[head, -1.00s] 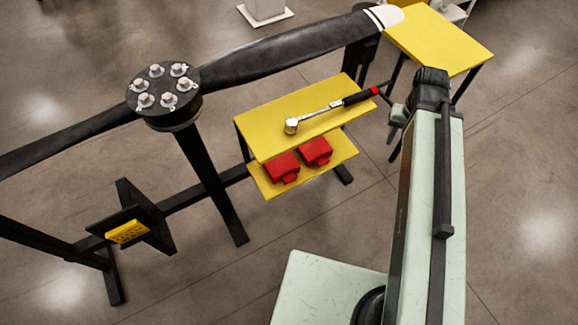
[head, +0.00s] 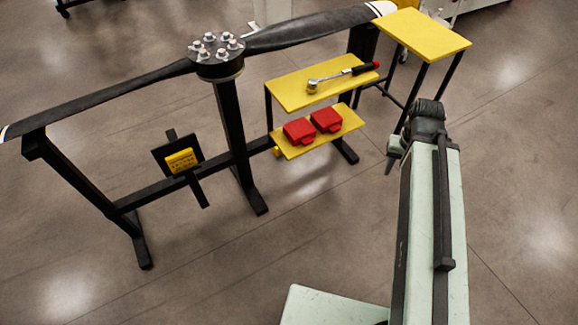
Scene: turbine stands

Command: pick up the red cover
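Two red covers lie side by side on the lower yellow shelf of the stand: a left red cover (head: 299,131) and a right red cover (head: 326,119). Both rest on the lower shelf (head: 292,152), under the level of the upper yellow shelf. My gripper (head: 391,160) shows only in part at the end of my arm, to the right of the covers and apart from them. Its fingers are small and dark and partly hidden by my arm, so its opening cannot be made out.
A ratchet wrench (head: 342,76) lies on the upper yellow shelf (head: 285,92). A black propeller (head: 120,95) with a bolted hub (head: 217,62) spans the black stand. A yellow table (head: 430,35) stands at back right. The floor in front is clear.

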